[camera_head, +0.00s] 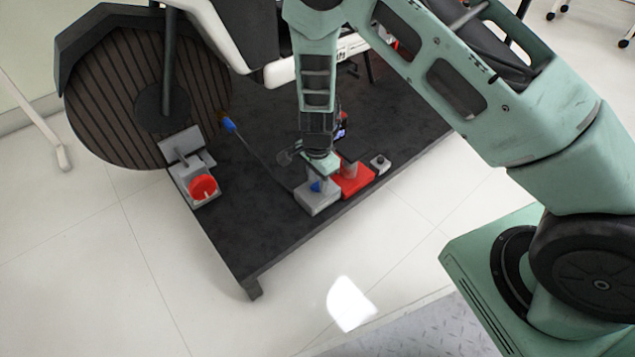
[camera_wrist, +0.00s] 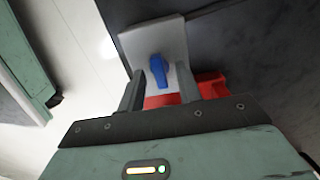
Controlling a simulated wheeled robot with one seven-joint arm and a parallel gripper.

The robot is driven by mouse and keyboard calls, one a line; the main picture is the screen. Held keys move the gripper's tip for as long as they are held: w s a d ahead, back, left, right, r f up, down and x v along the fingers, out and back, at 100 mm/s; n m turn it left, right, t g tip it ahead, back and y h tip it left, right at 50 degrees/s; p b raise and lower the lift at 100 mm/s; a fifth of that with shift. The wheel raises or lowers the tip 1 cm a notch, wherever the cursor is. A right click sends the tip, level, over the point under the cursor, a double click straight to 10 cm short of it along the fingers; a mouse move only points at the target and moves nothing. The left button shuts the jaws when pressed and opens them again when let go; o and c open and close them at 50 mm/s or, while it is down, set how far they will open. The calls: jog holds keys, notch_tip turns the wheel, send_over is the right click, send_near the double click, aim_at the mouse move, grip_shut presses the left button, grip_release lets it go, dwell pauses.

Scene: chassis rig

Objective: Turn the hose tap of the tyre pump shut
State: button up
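The blue tap handle (camera_wrist: 158,72) stands on a pale grey block (camera_wrist: 150,38) in the wrist view. In the head view the same grey block (camera_head: 318,203) sits near the front edge of the dark platform, with a bit of the blue handle (camera_head: 316,187) showing. A red body (camera_head: 354,181), which looks like the pump, adjoins it on the right. My gripper (camera_head: 318,170) is over the block, pointing down. In the wrist view its two fingers (camera_wrist: 160,80) are apart, one on each side of the blue handle. Whether they touch it I cannot tell.
A grey unit with a red knob (camera_head: 203,187) stands at the platform's left edge, by a large ribbed disc (camera_head: 110,95). A thin dark line runs from a blue-tipped piece (camera_head: 229,125) towards the grey block. A small grey box (camera_head: 380,164) stands right of the red body.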

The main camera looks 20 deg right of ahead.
grip_shut()
